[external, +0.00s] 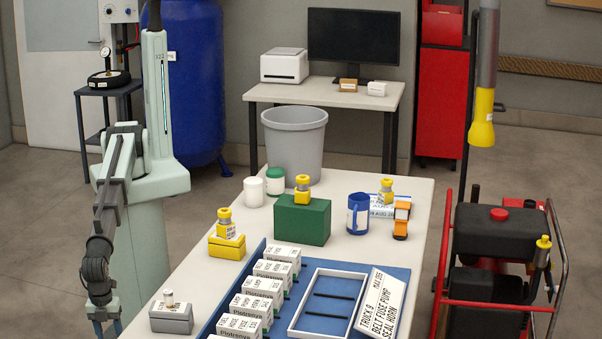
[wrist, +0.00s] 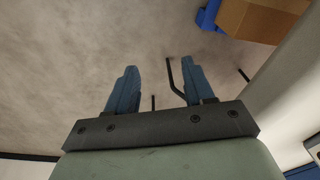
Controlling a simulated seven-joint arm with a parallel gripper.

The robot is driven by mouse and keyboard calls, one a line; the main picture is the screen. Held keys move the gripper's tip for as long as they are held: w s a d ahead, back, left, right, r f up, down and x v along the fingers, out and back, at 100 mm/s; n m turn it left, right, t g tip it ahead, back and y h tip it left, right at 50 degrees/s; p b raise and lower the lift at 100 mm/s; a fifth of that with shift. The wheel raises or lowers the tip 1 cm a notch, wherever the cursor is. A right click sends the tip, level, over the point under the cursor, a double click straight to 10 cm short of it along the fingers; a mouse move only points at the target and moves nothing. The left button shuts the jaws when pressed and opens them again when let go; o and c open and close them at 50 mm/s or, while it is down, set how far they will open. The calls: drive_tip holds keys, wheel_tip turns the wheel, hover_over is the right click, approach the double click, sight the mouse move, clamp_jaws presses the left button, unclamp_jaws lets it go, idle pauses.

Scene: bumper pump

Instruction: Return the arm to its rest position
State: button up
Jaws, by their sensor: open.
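My arm shows at the left in the external view, beside the left edge of the workbench. My gripper (external: 108,328) hangs low off the bench, cut by the bottom edge of that view. In the wrist view my gripper (wrist: 157,88) shows two blue fingers spread apart with nothing between them. It is open and empty, over bare grey floor.
The workbench (external: 408,205) holds a grey bin (external: 294,140), a green block (external: 302,222), a yellow block (external: 227,247), a grey block (external: 171,318), a blue mug (external: 358,215) and several labelled boxes. A cardboard box (wrist: 262,18) shows at upper right in the wrist view.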

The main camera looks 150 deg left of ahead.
drive_tip(key=s+a+f+g+y, duration=0.1)
drive_tip(key=s+a+f+g, duration=0.3)
drive_tip(key=s+a+f, duration=1.75)
drive_tip(key=s+a+f+n+g, duration=0.1)
drive_tip(key=s+a, duration=0.1)
drive_tip(key=s, duration=0.7)
drive_tip(key=s+a+f+n+g, duration=0.1)
drive_tip(key=s+a+n, duration=0.1)
drive_tip(key=s, duration=0.7)
drive_tip(key=s+a+f+n+g, duration=0.1)
drive_tip(key=s+a, duration=0.1)
drive_tip(key=s, duration=0.7)
drive_tip(key=shift+a+f+n+g+h, duration=0.3)
drive_tip(key=shift+a+f+h, duration=0.05)
drive_tip(key=shift+f+h, duration=0.05)
